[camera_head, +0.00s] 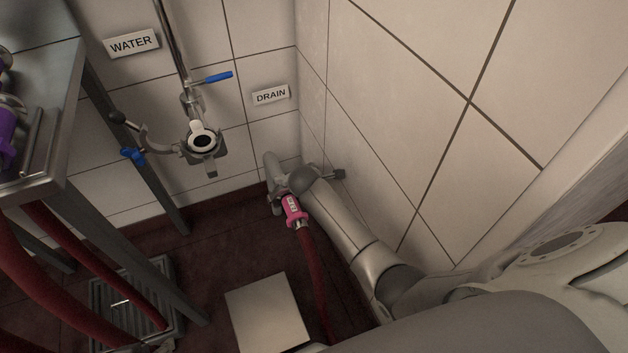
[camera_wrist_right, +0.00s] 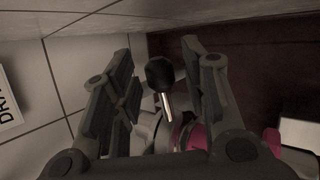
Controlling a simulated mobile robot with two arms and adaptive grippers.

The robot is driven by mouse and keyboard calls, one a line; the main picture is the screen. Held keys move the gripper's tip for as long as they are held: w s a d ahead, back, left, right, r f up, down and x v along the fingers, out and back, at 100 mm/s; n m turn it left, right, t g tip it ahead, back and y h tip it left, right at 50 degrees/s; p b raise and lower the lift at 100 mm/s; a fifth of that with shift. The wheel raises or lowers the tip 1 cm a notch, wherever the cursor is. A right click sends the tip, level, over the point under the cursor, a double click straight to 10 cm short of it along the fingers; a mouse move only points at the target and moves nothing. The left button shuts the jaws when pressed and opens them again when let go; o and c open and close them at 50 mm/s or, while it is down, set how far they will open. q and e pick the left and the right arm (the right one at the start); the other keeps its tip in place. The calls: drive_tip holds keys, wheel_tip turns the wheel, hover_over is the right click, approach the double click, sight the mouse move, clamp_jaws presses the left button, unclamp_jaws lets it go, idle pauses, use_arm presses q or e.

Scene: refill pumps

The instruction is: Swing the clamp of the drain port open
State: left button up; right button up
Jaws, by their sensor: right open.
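The drain port is low in the corner under the DRAIN sign (camera_head: 271,95), mostly hidden by my right arm in the head view. A pink coupling (camera_head: 294,212) with a red hose hangs there; pink also shows in the right wrist view (camera_wrist_right: 196,137). The clamp's black knob (camera_wrist_right: 160,72) on a metal stem stands between the fingers of my right gripper (camera_wrist_right: 158,62). The gripper is open, with a gap to the knob on both sides. The clamp body is partly hidden behind the fingers. My left gripper is not in view.
The water port (camera_head: 202,143) hangs left of the drain, its clamp swung open with a black knob (camera_head: 117,117). A steel table (camera_head: 60,150) stands at the left. A pale box (camera_head: 267,312) is on the floor. The tiled wall is close on the right.

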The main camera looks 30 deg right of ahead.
clamp_jaws()
idle(0.4)
